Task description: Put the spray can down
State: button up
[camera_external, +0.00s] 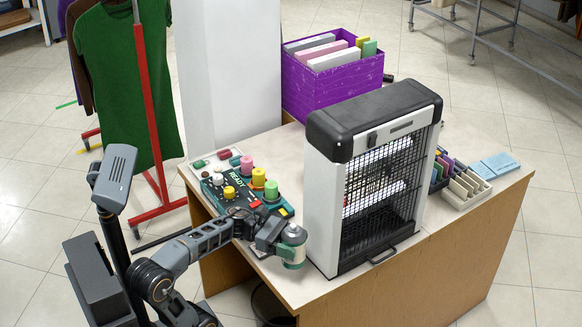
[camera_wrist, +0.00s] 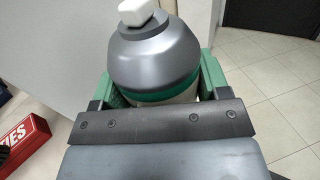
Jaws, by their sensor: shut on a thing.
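The spray can (camera_external: 293,244) has a grey domed top, a pale nozzle and a green band. My gripper (camera_external: 280,245) is shut on it at the front edge of the counter, left of the large black and white appliance. In the wrist view the spray can (camera_wrist: 160,55) stands between the green fingers of my gripper (camera_wrist: 155,90), its white nozzle at the top of the picture. The can's lower part is hidden there by my gripper. I cannot tell whether the can's base touches the counter (camera_external: 300,290).
The appliance (camera_external: 370,180) with a wire grille stands close right of the can. A green board with coloured knobs (camera_external: 240,190) lies behind my gripper. A purple box of files (camera_external: 330,85) is at the back. Small trays (camera_external: 465,185) are at the right.

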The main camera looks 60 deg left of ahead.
notch_tip(320, 180, up, 3)
jog(key=shift+f+p, duration=0.15)
jog(key=shift+p, duration=0.25)
jog(key=s+a+r+n+t+y+p, duration=0.2)
jog(key=s+a+r+t+y+p, duration=0.1)
jog(key=a+p, duration=0.35)
jog(key=s+a+r+n+t+y+p, duration=0.2)
jog(key=s+a+r+n+t+p, duration=0.1)
jog(key=a+p, duration=0.35)
jog(key=shift+m+g+h, duration=0.5)
jog(key=shift+g, duration=0.1)
jog(key=w+f+b, duration=0.2)
jog(key=w+f, duration=0.2)
jog(key=w+a+f+b, duration=0.1)
jog(key=w+f+b, duration=0.1)
jog(key=w+f, duration=0.3)
jog(key=w+f+b, duration=0.2)
jog(key=w+f, duration=0.2)
jog(key=shift+w+a+f+b, duration=0.25)
jog(key=shift+f+b, duration=0.1)
jog(key=shift+f, duration=0.2)
jog(key=shift+f, duration=0.1)
